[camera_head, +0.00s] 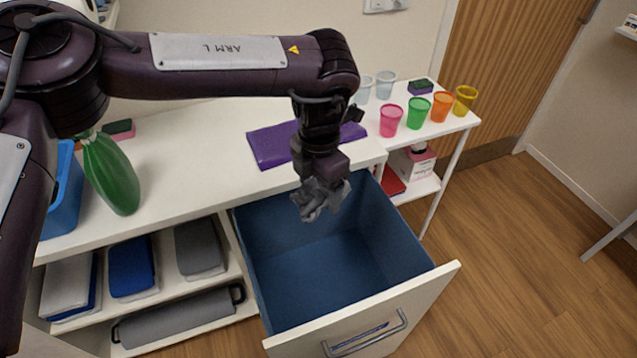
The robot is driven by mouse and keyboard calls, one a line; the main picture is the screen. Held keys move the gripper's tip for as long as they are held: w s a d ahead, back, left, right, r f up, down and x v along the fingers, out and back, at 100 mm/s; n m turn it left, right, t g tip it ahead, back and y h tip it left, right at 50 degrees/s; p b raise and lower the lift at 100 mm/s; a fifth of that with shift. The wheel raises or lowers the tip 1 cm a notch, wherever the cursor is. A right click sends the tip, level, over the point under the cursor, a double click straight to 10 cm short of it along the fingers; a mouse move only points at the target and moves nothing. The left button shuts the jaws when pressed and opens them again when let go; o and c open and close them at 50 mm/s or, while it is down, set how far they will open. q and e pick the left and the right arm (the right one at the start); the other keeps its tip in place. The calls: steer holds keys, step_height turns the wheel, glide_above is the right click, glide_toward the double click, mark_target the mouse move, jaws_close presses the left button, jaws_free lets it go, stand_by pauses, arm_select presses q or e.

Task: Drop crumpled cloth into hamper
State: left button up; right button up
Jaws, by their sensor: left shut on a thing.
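My left gripper (322,180) points down and is shut on a crumpled grey cloth (318,201). It holds the cloth above the back part of an open pull-out hamper (325,262). The hamper has a blue inside, a white front panel and a grey handle. The part of its floor that I can see is empty. The gripper's fingertips are mostly hidden by the cloth. My right gripper is not in view.
A white side table (437,118) holds several coloured cups. Folded towels (130,266) fill shelves left of the hamper. The wooden floor at right is mostly clear.

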arm_select(q)
step_height(320, 180, down, 6)
steer(key=b, duration=0.5)
steer(key=shift+r, duration=0.1)
steer(key=o, duration=1)
step_height(320, 180, up, 8)
steer(key=shift+f, duration=0.1)
